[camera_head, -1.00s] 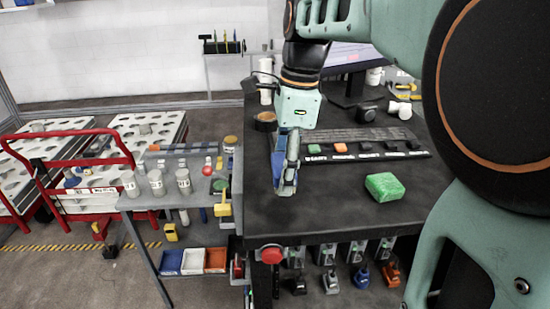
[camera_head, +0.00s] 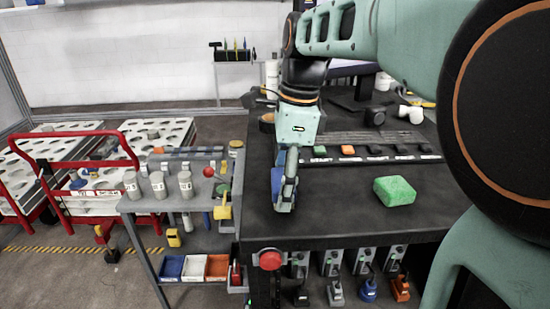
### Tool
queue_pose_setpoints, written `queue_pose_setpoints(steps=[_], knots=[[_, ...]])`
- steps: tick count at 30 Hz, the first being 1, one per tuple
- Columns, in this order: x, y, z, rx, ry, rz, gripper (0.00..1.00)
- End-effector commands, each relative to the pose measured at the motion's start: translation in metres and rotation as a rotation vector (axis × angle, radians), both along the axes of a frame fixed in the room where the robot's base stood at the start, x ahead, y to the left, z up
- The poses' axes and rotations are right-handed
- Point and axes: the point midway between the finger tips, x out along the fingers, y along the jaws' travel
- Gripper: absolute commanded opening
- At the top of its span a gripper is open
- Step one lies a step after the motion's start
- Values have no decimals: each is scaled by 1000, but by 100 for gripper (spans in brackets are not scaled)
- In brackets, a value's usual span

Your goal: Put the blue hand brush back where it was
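The blue hand brush (camera_head: 281,199) is at the lower end of my gripper (camera_head: 288,177), near the left side of the black workbench (camera_head: 330,218). It stands roughly upright, with its blue lower part close to the bench top. I cannot tell whether it touches the bench. My gripper points down and appears shut around the brush's upper part. The fingertips are partly hidden by the brush and the gripper body.
A green block (camera_head: 395,191) lies on the bench to the right. A labelled strip with small coloured blocks (camera_head: 347,150) is behind it. Grey cylinders (camera_head: 158,184) stand on the lower side table at left. The bench between brush and green block is clear.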

Motion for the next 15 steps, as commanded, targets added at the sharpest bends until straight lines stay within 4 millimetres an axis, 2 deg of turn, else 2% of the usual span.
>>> queue_pose_setpoints(steps=[1, 4, 5, 15], knots=[[0, 0, 0, 0, 0, 0, 66], [0, 0, 0, 0, 0, 0, 77], [0, 0, 0, 0, 0, 0, 78], [0, 0, 6, 0, -1, 0, 78]])
